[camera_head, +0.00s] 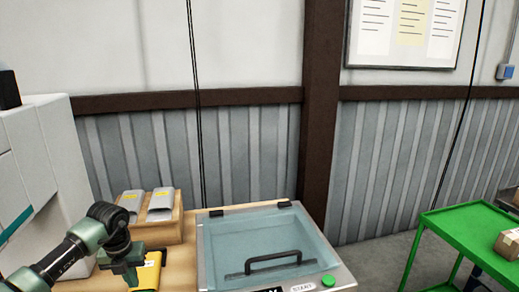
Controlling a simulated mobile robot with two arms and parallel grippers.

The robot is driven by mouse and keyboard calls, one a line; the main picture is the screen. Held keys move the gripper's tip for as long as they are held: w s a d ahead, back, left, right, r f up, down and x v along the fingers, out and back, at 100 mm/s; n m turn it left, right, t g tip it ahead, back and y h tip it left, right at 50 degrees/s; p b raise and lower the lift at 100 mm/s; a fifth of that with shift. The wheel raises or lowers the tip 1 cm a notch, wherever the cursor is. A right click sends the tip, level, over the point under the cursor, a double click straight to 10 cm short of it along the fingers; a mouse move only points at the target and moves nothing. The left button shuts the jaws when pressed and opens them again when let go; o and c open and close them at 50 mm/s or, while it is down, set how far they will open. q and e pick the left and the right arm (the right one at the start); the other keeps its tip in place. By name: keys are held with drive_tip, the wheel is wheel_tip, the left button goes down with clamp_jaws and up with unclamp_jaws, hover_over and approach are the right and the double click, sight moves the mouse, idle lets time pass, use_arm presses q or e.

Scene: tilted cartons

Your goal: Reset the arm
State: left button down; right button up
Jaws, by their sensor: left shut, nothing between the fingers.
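My left arm comes in from the lower left, and its green-grey gripper (130,276) points down over the left part of the wooden table (185,262). The gripper is shut with nothing held. A yellow and black object (149,272) is right beside it, partly covered by the gripper; I cannot tell whether they touch. My right gripper is not in view.
A clear-lidded machine (207,245) with a black handle (273,262) and green button (328,281) stands right of my gripper; its lid looks closed. A wooden stand (165,233) holds two grey pieces behind. A green cart (455,225) carrying a carton (509,244) is far right.

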use_arm(q)
drive_tip(key=shift+r, duration=0.75)
